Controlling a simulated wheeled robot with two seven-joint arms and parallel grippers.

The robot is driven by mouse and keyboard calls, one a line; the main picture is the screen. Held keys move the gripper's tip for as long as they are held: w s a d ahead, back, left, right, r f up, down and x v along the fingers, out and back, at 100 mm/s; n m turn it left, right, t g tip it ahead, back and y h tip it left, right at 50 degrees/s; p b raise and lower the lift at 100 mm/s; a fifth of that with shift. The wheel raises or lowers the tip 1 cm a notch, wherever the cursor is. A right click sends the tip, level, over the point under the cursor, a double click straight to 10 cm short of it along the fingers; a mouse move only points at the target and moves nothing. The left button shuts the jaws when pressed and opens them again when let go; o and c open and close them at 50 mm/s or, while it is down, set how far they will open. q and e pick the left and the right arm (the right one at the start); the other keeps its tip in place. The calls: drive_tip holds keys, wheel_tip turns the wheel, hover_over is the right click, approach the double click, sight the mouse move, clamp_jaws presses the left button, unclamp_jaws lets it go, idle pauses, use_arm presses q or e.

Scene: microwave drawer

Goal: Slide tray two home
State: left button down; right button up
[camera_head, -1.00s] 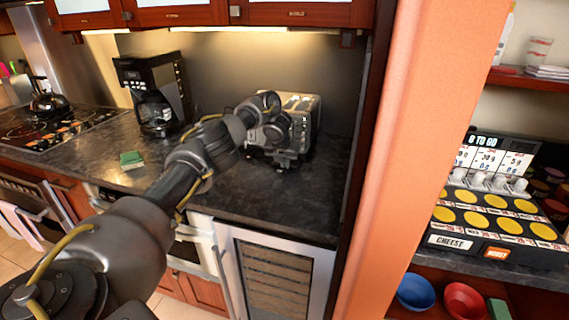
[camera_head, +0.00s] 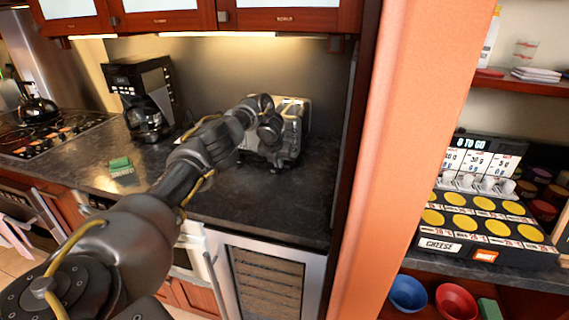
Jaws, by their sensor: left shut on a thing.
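My left arm comes in from the lower left and reaches to a silver and black toaster-like appliance (camera_head: 292,118) on the dark counter. My left gripper (camera_head: 270,130) is at the front of this appliance, its fingers hard to tell from the dark parts there. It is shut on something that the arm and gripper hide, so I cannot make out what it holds. No tray that I can clearly name as tray two shows. My right gripper is not in view.
A coffee maker (camera_head: 143,97) and a green sponge (camera_head: 121,166) are on the counter (camera_head: 262,210) to the left. An orange pillar (camera_head: 421,140) stands at right, beside shelves with a food display (camera_head: 489,215). The counter front right is clear.

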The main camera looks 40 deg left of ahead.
use_arm(q)
drive_tip(key=shift+w, duration=0.15)
drive_tip(key=shift+a, duration=0.15)
drive_tip(key=c, duration=1.5)
unclamp_jaws()
drive_tip(key=shift+r, duration=0.15)
drive_tip(key=shift+d+p, duration=0.3)
drive_tip(key=shift+p, duration=0.35)
drive_tip(key=shift+s+d+r+p, duration=0.25)
drive_tip(key=shift+s+d+p, duration=0.15)
drive_tip(key=shift+s+p, duration=0.3)
drive_tip(key=shift+d, duration=0.1)
drive_tip(key=shift+f, duration=0.1)
